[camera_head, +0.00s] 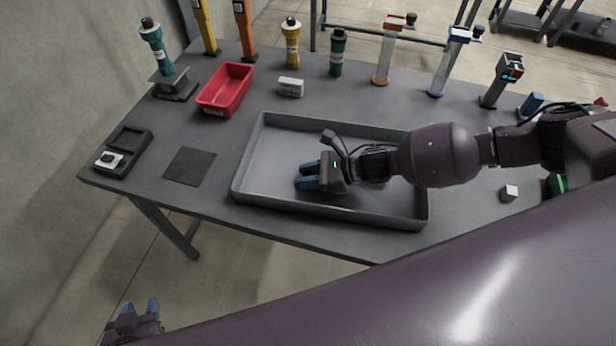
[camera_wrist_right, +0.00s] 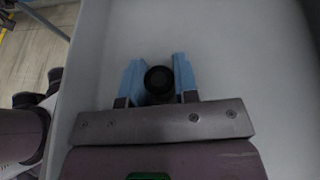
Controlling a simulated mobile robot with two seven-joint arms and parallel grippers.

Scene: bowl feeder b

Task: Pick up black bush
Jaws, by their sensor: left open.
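The black bush (camera_wrist_right: 159,80) is a small dark round part with a hole or recess in its end, in the right wrist view. It is between the two blue fingers of my right gripper (camera_wrist_right: 158,68), close to both. I cannot tell whether the fingers touch it. In the head view my right gripper (camera_head: 308,176) is low inside the grey tray (camera_head: 262,150), and the bush cannot be made out there. My left gripper (camera_head: 140,306) is open and empty at the lower left, off the table.
A red bin (camera_head: 226,88), a white box (camera_head: 291,87) and several coloured columns line the back of the table. A black fixture (camera_head: 124,150) and a dark mat (camera_head: 189,166) are at the left. A small white cube (camera_head: 509,193) lies right of the tray. Tray walls surround my right gripper.

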